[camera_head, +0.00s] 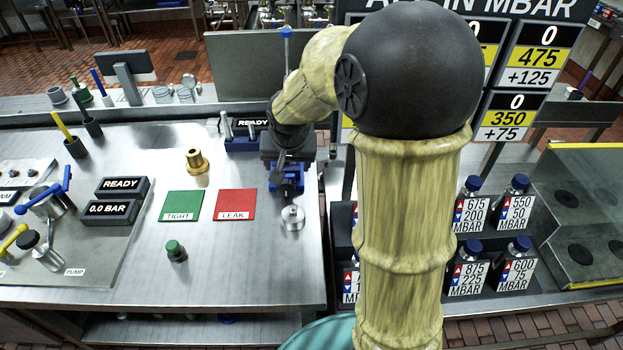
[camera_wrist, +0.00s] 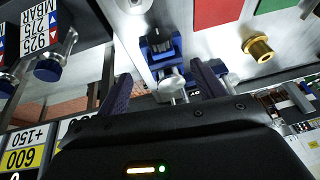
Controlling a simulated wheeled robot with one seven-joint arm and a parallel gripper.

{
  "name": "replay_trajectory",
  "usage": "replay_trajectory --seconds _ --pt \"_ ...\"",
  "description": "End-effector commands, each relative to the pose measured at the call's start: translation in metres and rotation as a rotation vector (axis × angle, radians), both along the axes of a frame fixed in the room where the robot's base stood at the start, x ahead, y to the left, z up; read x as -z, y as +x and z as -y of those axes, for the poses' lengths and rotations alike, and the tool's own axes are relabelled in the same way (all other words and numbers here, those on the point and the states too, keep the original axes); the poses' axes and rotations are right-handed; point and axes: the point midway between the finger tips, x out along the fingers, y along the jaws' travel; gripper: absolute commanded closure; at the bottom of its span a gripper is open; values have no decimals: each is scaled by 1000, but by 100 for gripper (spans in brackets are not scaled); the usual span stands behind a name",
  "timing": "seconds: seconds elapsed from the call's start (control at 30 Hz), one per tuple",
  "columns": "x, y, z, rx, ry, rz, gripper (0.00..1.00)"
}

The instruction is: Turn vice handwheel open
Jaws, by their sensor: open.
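The blue vice (camera_head: 288,178) stands at the right edge of the steel bench, partly hidden behind my dark wrist in the head view. In the wrist view the blue vice (camera_wrist: 160,46) lies just ahead of my gripper. A pale metal round part (camera_wrist: 172,88), which looks like the vice handwheel, shows at the vice's near side. My gripper (camera_wrist: 162,92) is open, with one dark finger on each side of this part. I cannot tell whether either finger touches it. In the head view my arm hides the fingertips and this part.
A silver knobbed piece (camera_head: 292,217) stands on the bench in front of the vice. A brass fitting (camera_head: 196,160), green pad (camera_head: 182,206) and red pad (camera_head: 235,205) lie to the left. Labelled bottles with blue caps (camera_head: 470,248) stand in a rack at right.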

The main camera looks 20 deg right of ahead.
Motion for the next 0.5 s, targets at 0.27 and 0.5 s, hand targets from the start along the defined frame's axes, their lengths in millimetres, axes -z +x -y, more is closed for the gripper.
replay_trajectory --seconds 0.27,0.5 --pt "-43 -17 -2 0 0 4 32" --pt "-57 -41 -2 -55 -13 -32 32"
